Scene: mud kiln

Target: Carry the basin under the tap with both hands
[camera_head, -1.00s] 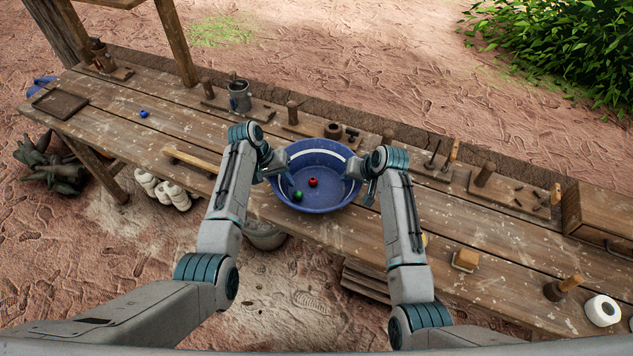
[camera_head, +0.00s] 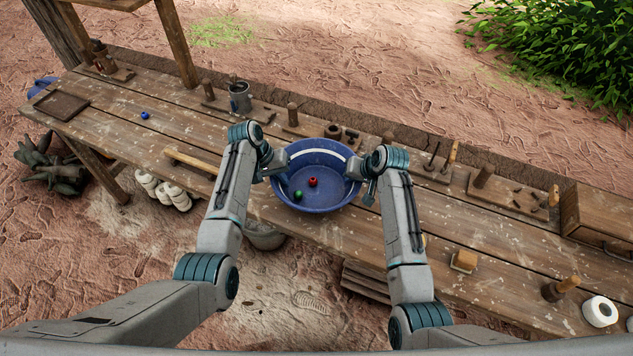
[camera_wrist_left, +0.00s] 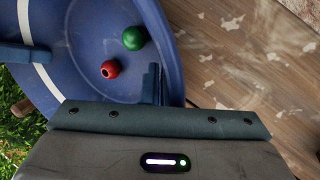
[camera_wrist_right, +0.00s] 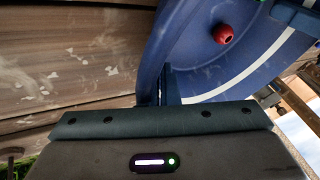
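The blue basin (camera_head: 325,194) with a white band inside is between my two arms, over the wooden bench. It holds a red ball (camera_head: 313,182) and a green ball (camera_head: 298,195). My left gripper (camera_head: 277,172) is at its left rim; in the left wrist view its fingers (camera_wrist_left: 152,85) are closed together on the rim. My right gripper (camera_head: 368,185) is at the opposite rim; in the right wrist view its fingers (camera_wrist_right: 163,85) pinch the basin wall. The basin looks about level. Its underside is hidden. No tap is visible.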

